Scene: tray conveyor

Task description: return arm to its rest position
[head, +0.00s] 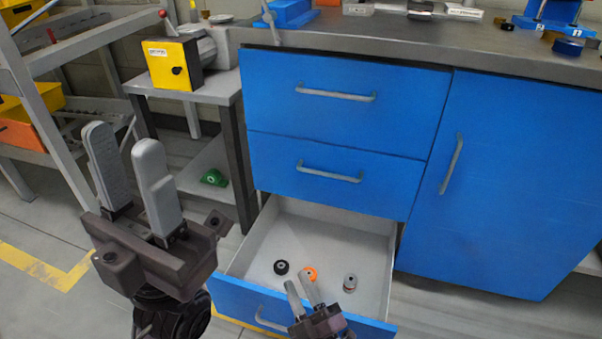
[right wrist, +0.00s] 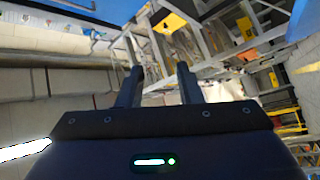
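My left gripper (head: 133,185) is raised at the left of the head view, its two grey fingers pointing up with a gap between them and nothing held. My right gripper (head: 304,292) is low at the bottom centre, in front of the open drawer (head: 376,247). Its fingers are apart and empty. In the right wrist view the right gripper's dark fingers (right wrist: 158,88) also stand apart with nothing between them.
The blue cabinet (head: 510,180) fills the right. A grey shelf rack (head: 30,75) stands left, beside a side table holding a yellow box (head: 173,64).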

